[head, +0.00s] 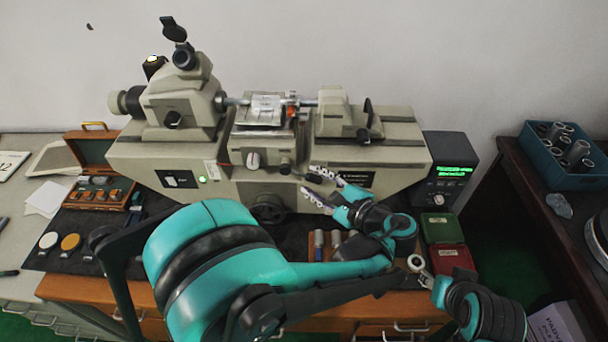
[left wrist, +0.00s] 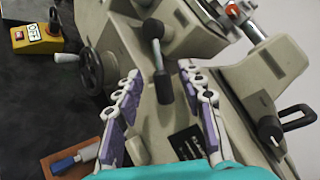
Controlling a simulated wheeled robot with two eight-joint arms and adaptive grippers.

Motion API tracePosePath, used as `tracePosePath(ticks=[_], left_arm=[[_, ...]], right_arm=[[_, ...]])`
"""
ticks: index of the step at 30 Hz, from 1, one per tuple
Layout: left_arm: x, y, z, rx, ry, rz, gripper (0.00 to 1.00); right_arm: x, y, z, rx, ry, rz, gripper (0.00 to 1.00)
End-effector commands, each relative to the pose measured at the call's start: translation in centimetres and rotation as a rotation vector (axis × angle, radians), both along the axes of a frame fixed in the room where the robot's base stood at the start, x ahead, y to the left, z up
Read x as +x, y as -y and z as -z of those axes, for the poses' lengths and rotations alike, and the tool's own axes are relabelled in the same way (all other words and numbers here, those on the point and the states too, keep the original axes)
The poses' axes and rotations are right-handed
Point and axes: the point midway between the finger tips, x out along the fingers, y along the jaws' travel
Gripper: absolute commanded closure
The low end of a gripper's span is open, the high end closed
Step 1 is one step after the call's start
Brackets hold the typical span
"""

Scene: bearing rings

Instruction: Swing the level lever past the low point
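The level lever (left wrist: 160,72) has a round black hub and a dark handle pointing down in the left wrist view. In the head view it is a short dark lever (head: 313,178) on the front of the beige measuring machine (head: 395,153). My left gripper (head: 307,181) is open at the machine's front. In the left wrist view its two purple and white fingers (left wrist: 160,80) stand on either side of the handle, with gaps visible. My right gripper (head: 428,279) is at the lower right, near a pale ring-shaped piece (head: 417,263); whether it grips this is unclear.
A black handwheel (head: 268,208) sits below the machine's front. Red and green boxes (head: 443,229) and a display unit (head: 447,172) stand right of it. A wooden block with metal cylinders (head: 322,246) lies under my left arm. A yellow switch box (left wrist: 37,38) shows in the left wrist view.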

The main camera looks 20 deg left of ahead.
Motion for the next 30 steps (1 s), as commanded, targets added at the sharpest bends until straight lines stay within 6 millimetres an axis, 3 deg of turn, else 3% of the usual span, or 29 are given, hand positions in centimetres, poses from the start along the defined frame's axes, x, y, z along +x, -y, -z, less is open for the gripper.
tracePosePath(ticks=[3, 9, 18, 23, 30], left_arm=[[1.0, -1.8, 0.7, -0.001, 0.001, -0.005, 0.61], [2.1, -3.4, 1.1, -0.002, 0.001, -0.002, 0.61], [2.3, -3.6, 1.1, -0.002, 0.001, 0.0, 0.61], [2.3, -3.6, 1.1, -0.002, 0.001, 0.0, 1.0], [2.3, -3.6, 1.1, -0.002, 0.001, 0.0, 1.0]], right_arm=[[0.0, 0.0, 0.5, 0.0, 0.0, 0.0, 0.59], [0.0, 0.0, 0.8, 0.0, 0.0, 0.0, 0.59], [0.0, 0.0, 0.8, 0.0, 0.0, 0.0, 0.59], [0.0, 0.0, 0.8, 0.0, 0.0, 0.0, 0.59], [0.0, 0.0, 0.8, 0.0, 0.0, 0.0, 0.59]])
